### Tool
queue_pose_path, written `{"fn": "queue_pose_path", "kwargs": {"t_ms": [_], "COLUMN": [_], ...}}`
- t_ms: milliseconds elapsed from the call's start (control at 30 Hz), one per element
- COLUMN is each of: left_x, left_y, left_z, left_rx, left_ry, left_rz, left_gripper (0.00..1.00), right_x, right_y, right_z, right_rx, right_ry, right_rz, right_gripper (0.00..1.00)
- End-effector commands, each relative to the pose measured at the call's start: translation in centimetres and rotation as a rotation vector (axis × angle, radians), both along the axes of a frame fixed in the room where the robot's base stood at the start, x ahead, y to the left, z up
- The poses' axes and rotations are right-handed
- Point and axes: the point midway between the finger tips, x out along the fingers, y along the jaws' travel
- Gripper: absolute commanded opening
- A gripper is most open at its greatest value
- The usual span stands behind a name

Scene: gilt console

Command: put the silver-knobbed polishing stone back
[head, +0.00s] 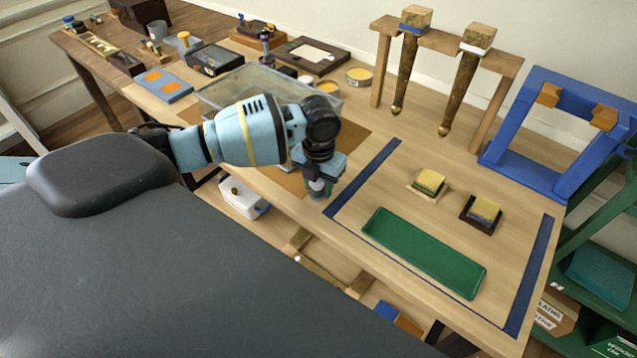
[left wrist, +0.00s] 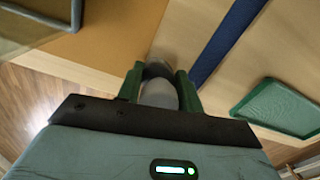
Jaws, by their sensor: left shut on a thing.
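My left gripper (head: 319,188) is over the light wood table, just left of the blue strip. In the left wrist view its dark green fingers (left wrist: 159,78) are shut on a rounded silver-grey thing, which looks like the silver-knobbed polishing stone (left wrist: 159,95). Most of the stone is hidden by the fingers, so I cannot tell whether it touches the table. A green tray (head: 425,253) lies empty on the table to the right, and it also shows in the left wrist view (left wrist: 282,108). My right gripper is not in view.
Two sponge-topped blocks (head: 429,181) (head: 485,210) sit behind the green tray. A clear bin (head: 215,95) stands behind my left arm. A wooden rack with two gilt legs (head: 460,95) and a blue frame (head: 535,165) stand at the back.

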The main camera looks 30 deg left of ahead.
Motion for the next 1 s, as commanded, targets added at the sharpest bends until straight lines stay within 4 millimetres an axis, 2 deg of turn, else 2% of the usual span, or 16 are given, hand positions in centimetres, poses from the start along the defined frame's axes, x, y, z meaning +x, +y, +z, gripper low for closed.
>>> {"fn": "queue_pose_path", "kwargs": {"t_ms": [367, 400, 533, 833, 1000], "left_x": [0.0, 0.0, 0.0, 0.1, 0.2], "left_y": [0.0, 0.0, 0.0, 0.0, 0.0], "left_z": [-0.4, -0.4, -0.3, -0.2, 1.2], "left_rx": [0.0, 0.0, 0.0, 0.0, 0.0], "left_ry": [-0.001, -0.001, -0.002, -0.002, -0.006], "left_rz": [0.001, 0.001, 0.001, 0.001, 0.001], "left_gripper": [0.08, 0.4, 0.57, 0.58, 0.58], "right_x": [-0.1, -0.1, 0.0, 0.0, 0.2], "right_y": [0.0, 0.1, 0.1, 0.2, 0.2], "right_z": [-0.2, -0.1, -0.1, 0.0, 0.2], "right_rx": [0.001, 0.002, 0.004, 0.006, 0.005], "right_ry": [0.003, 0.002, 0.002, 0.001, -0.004], "right_rz": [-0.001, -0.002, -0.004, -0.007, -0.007], "right_gripper": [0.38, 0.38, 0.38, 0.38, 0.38]}}
